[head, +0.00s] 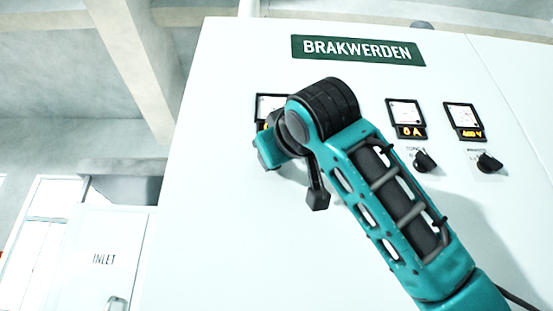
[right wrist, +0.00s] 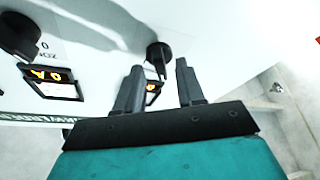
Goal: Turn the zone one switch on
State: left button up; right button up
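A black rotary knob (right wrist: 157,52) shows just beyond and between the fingertips of my right gripper (right wrist: 160,66) in the right wrist view. The two fingers are apart, one on each side of it, and contact cannot be made out. Its label is not readable. The lit meter (right wrist: 152,92) by it is partly hidden by a finger. In the head view my right arm covers this knob and part of the left meter (head: 268,103); the fingertips cannot be made out there. My left gripper is in neither view.
The white cabinet (head: 230,200) carries a green BRAKWERDEN sign (head: 357,50). To the right are a meter reading 0 A (head: 406,115) with a knob (head: 425,162) below, and another meter (head: 464,120) with its own knob (head: 489,162). A door marked INLET (head: 105,235) stands left.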

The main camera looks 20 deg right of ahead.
jog(key=shift+w+r, duration=0.1)
jog(key=shift+w, duration=0.35)
jog(key=shift+c, duration=0.2)
grip_shut()
